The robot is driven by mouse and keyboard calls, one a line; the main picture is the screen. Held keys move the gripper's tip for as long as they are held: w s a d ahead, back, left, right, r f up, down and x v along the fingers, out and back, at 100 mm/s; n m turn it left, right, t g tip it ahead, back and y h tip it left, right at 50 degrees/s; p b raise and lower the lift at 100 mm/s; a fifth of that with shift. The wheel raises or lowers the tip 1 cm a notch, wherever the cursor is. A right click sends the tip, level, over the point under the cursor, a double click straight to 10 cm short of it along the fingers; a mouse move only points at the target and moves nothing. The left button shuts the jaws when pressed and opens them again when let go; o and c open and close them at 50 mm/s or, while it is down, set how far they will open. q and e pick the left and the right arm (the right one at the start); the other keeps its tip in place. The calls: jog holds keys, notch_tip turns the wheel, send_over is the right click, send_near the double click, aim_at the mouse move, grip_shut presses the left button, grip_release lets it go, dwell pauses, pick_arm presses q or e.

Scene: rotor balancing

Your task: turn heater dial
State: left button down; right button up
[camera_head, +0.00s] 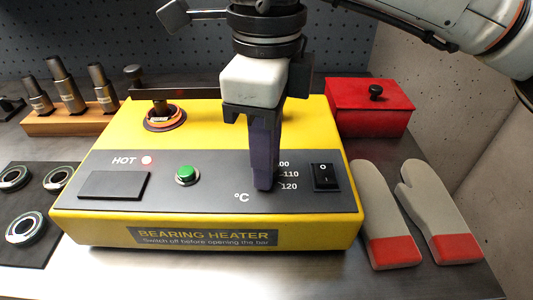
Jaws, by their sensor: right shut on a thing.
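The yellow bearing heater (90,219) stands on the bench with a dark front panel. My right gripper (264,188) points straight down onto the panel at the temperature scale (288,174), where "110" and "120" can be read. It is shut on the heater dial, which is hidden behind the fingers. The dial's setting cannot be seen. My left gripper is not in view.
A bearing ring (165,118) sits on the heater under a dark bar (190,91). A red box (368,105) and grey-and-red gloves (437,205) lie at right. A wooden tool block (70,121) and a mat with bearings (28,228) are at left.

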jog(key=shift+n, duration=0.4)
jog(key=o, duration=1)
jog(key=shift+o, duration=0.2)
notch_tip(320, 180, up, 10)
jog(key=p, duration=0.1)
jog(key=shift+r, duration=0.15)
